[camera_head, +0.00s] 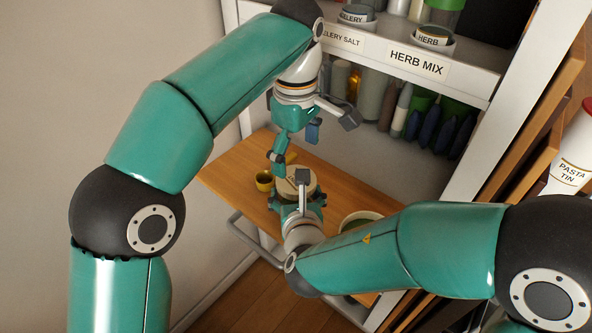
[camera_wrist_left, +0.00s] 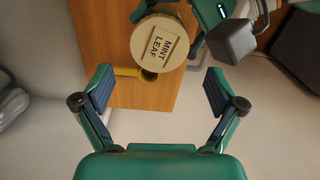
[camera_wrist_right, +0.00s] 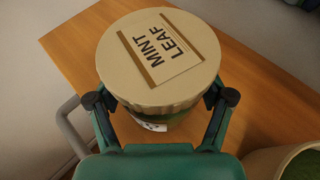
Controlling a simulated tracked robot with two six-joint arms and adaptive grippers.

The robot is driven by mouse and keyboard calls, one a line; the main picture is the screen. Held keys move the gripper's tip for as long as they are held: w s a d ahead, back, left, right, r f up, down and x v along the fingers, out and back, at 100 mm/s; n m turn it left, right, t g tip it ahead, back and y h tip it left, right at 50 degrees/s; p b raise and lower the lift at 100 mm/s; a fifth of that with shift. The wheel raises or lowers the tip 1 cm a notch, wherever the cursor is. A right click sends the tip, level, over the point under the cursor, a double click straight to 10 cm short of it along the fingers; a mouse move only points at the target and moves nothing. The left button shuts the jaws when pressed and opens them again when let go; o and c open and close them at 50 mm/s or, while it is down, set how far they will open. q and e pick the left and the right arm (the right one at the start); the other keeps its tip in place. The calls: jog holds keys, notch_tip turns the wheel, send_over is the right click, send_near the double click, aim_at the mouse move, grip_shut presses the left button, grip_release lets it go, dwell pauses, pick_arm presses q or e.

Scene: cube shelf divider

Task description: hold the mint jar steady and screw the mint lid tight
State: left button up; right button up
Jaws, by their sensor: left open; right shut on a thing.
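The mint lid (camera_head: 297,179) is a tan disc with a "MINT LEAF" label; it also shows in the left wrist view (camera_wrist_left: 160,42) and right wrist view (camera_wrist_right: 158,60). It sits on top of the mint jar (camera_wrist_right: 158,125), which is mostly hidden below it. Whether the lid is tight cannot be told. My right gripper (camera_wrist_right: 160,108) is shut on the jar, with a finger on each side below the lid. My left gripper (camera_head: 294,146) is open and empty above the lid, apart from it; in the left wrist view its fingers (camera_wrist_left: 157,90) are spread wide.
The jar is over a wooden board (camera_head: 225,178). A white shelf (camera_head: 372,52) with labelled jars rises behind. The board's left part is clear.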

pick_arm(q)
jog(key=shift+f, duration=3.15)
jog(key=c, duration=1.3)
jog(key=m, duration=2.1)
jog(key=shift+m, duration=0.4)
jog(key=o, duration=1.4)
